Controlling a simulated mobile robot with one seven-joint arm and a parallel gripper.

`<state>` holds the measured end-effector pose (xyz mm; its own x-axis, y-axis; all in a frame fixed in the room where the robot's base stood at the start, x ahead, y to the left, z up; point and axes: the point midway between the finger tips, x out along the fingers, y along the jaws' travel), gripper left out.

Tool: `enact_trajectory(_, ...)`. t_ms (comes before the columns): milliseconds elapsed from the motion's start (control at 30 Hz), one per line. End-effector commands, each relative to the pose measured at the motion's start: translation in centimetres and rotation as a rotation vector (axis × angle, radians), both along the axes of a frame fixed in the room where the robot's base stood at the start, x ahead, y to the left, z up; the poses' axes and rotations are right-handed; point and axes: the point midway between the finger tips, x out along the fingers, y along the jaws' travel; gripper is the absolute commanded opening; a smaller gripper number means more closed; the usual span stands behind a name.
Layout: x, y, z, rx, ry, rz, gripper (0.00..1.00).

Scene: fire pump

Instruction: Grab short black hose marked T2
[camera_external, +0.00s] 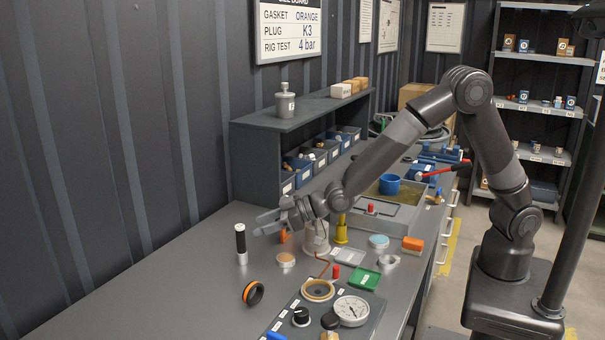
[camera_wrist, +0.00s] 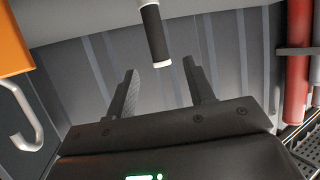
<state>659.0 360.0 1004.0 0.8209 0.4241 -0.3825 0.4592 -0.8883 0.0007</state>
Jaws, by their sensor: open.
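A short black hose (camera_external: 240,242) with pale ends stands upright on the grey bench in the external view. I cannot read a T2 mark on it. In the wrist view a black cylinder with pale ends (camera_wrist: 155,36) shows at the top centre, just beyond the gap between my fingers; it looks like the same hose. My gripper (camera_external: 259,223) is level, fingers spread, just right of the hose's upper part in the external view. The jaws are open and empty, and the hose appears to be outside them.
A black and orange ring (camera_external: 253,293) lies on the bench in front of the hose. A round tan-topped part (camera_external: 286,259) and a silver cylinder (camera_external: 316,238) stand below my wrist. A gauge panel (camera_external: 325,318) is nearer. The bench left of the hose is clear up to the wall.

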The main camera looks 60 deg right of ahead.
Motion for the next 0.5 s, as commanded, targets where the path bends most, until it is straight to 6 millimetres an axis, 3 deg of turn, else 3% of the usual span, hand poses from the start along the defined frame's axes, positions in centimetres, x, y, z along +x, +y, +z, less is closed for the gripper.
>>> enact_trajectory(500,4.4,2.2,-1.7,0.0,0.001,0.0,0.49)
